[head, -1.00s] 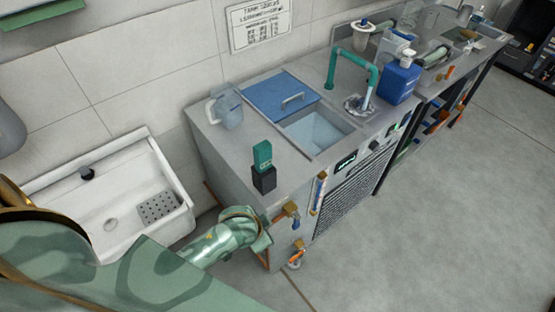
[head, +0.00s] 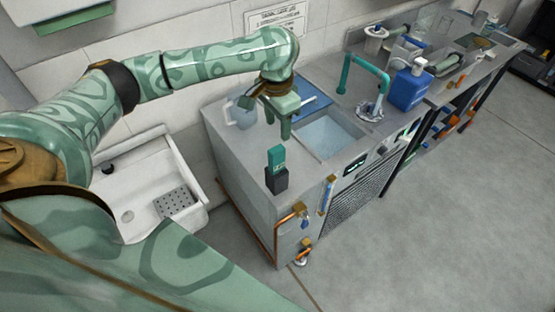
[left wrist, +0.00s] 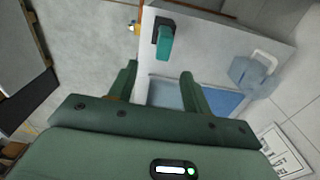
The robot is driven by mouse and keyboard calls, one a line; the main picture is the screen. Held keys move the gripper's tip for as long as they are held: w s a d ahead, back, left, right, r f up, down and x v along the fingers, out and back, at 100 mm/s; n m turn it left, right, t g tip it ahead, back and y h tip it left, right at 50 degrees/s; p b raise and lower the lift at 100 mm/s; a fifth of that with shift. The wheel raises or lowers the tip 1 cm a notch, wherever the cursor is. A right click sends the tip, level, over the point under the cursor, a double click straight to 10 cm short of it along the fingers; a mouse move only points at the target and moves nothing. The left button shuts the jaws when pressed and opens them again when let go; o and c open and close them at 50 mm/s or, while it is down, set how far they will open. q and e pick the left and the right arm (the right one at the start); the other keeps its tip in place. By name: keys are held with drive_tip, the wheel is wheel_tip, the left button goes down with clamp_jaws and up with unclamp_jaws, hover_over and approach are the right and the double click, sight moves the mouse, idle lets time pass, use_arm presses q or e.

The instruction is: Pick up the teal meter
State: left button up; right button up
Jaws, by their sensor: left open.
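The teal meter (head: 275,157) stands upright in a small black holder (head: 276,179) near the front left corner of the steel counter. My left gripper (head: 282,128) is open and empty above the counter, just behind the meter in the head view, with its fingers pointing down. In the left wrist view the meter (left wrist: 167,40) shows beyond the fingertips, between and past the two fingers of my left gripper (left wrist: 158,78). The fingers do not touch it. My right gripper is not in view.
A clear jug (head: 240,113) stands behind the meter. A white sink (head: 190,217) is at left. The floor at right is clear.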

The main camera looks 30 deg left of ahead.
sight(275, 150)
use_arm(q)
drive_tip(key=f+b, duration=0.1)
drive_tip(key=f, duration=0.2)
drive_tip(key=f+b, duration=0.1)
drive_tip(key=f, duration=0.2)
drive_tip(key=a+f+b, duration=0.1)
drive_tip(key=f+b, duration=0.1)
drive_tip(key=f, duration=0.1)
drive_tip(key=shift+d+f+b, duration=0.1)
drive_tip(key=shift+f+b, duration=0.2)
drive_tip(key=shift+f, duration=0.5)
drive_tip(key=f, duration=0.1)
drive_tip(key=f+b, duration=0.1)
drive_tip(key=f, duration=0.1)
drive_tip(key=f+b, duration=0.1)
drive_tip(key=shift+w+f, duration=0.25)
drive_tip(key=shift+w, duration=0.05)
drive_tip(key=shift+r, duration=0.15)
clamp_jaws()
